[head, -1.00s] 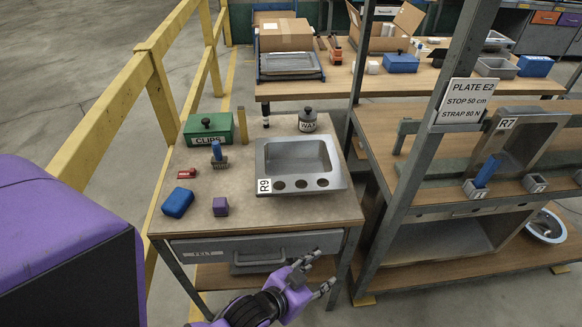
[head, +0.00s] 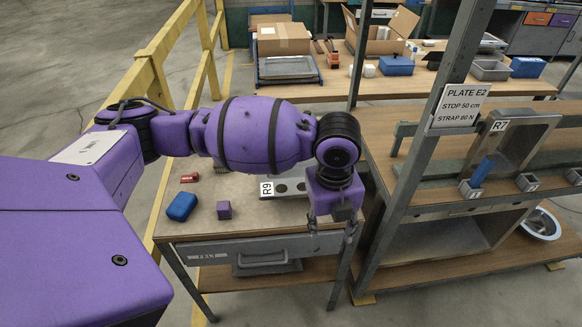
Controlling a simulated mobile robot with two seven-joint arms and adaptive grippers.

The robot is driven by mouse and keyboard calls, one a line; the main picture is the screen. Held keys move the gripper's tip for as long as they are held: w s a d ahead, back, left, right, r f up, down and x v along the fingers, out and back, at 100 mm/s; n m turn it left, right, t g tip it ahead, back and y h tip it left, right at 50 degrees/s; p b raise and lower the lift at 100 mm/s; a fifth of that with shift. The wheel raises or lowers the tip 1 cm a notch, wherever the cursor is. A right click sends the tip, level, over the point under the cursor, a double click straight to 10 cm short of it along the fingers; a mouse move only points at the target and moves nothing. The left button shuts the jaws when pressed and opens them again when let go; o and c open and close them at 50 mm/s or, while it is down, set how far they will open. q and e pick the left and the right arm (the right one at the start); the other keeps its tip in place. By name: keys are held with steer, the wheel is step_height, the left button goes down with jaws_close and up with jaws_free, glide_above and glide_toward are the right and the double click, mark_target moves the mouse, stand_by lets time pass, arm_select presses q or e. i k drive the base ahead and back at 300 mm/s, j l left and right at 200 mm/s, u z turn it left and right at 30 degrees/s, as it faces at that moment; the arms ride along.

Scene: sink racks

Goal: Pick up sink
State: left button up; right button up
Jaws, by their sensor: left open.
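The steel sink labelled R9 (head: 290,187) lies on the small workbench (head: 240,222). My left arm hides most of it; only its front rim with round holes and the label shows. My left gripper (head: 332,238) is open and empty, pointing down at the bench's front right corner, in front of and to the right of the sink's visible rim. I cannot tell its exact height over the edge. Another sink labelled R7 (head: 530,135) leans upright in the rack on the right. My right gripper is not in view.
A grey rack post (head: 425,150) with a sign (head: 463,103) stands close on the right. A yellow railing (head: 150,75) runs along the left.

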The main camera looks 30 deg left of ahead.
mark_target(291, 184)
steer(key=i+j, duration=0.2)
steer(key=i, duration=0.25)
steer(key=i+j, duration=0.2)
steer(key=i, duration=0.25)
